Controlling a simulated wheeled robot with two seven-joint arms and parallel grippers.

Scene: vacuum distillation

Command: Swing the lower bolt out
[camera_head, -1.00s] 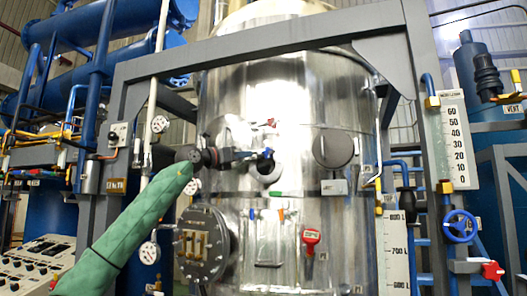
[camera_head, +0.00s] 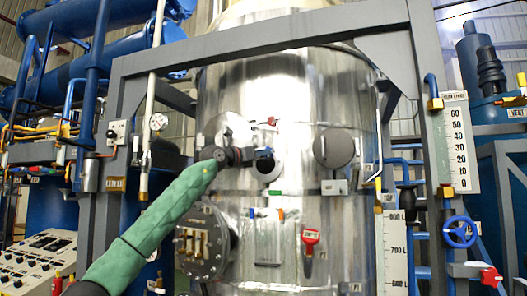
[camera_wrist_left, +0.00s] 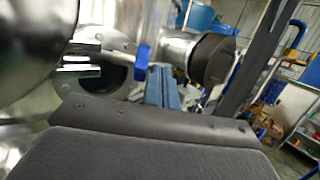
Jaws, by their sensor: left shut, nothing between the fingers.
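A small round port (camera_head: 268,170) with a dark mouth is on the front of the shiny steel vessel (camera_head: 290,90). It shows in the left wrist view as a dark opening (camera_wrist_left: 118,72). A bright metal rod with a blue end piece (camera_wrist_left: 143,57) crosses that opening; I cannot tell whether it is the lower bolt. Small red (camera_head: 271,121) and green (camera_head: 276,193) parts sit above and below the port. My left gripper (camera_head: 264,153) is shut and empty in front of the port's upper edge. It hides part of the port. My right gripper is not in view.
A round grey cover (camera_head: 334,148) stands right of the port. A grey frame (camera_head: 270,45) spans above. The space in front of the vessel's right side looks clear.

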